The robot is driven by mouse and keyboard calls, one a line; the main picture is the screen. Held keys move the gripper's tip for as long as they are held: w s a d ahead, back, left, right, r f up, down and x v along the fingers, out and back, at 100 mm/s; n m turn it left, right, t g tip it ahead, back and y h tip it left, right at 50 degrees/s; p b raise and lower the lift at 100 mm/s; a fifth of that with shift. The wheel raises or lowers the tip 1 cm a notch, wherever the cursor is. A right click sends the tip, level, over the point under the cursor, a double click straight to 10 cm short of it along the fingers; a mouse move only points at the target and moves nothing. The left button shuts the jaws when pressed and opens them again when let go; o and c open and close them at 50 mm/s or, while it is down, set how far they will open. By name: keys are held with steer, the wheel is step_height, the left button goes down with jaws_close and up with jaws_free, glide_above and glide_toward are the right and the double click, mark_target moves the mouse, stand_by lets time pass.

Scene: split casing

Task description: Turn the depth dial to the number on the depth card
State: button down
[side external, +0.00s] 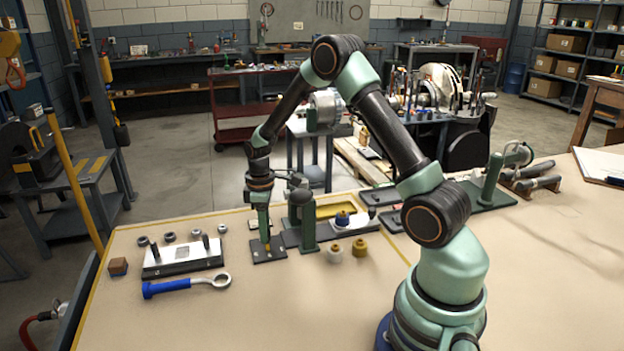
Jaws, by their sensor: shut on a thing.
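My gripper (266,238) points down over a small dark plate (268,253) on the tan work surface, left of a green press-like stand (303,220). Its fingers are shut on a small yellow part (268,246) at this plate. The fingers hide most of the part, and I cannot tell whether it is the depth dial. I cannot make out a depth card or any number.
The front of the surface is clear.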

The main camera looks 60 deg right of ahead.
steer(key=c, duration=0.6)
jaws_free()
steer(key=shift+r, duration=0.1)
steer(key=shift+r, duration=6)
steer(key=s+a+r+m+t, duration=0.1)
steer(key=s+a+r+t, duration=0.1)
steer(key=s+a+r, duration=0.1)
steer(key=s+a+r+m+t, duration=0.1)
steer(key=s+a+r+m, duration=0.1)
steer(key=s+a, duration=0.4)
steer(key=s+a+r+m+t, duration=0.2)
steer(key=s+a+r, duration=0.2)
steer(key=s+r, duration=0.1)
steer(key=shift+a+r+t, duration=0.1)
steer(key=shift+a+t, duration=0.1)
steer(key=shift+t, duration=0.1)
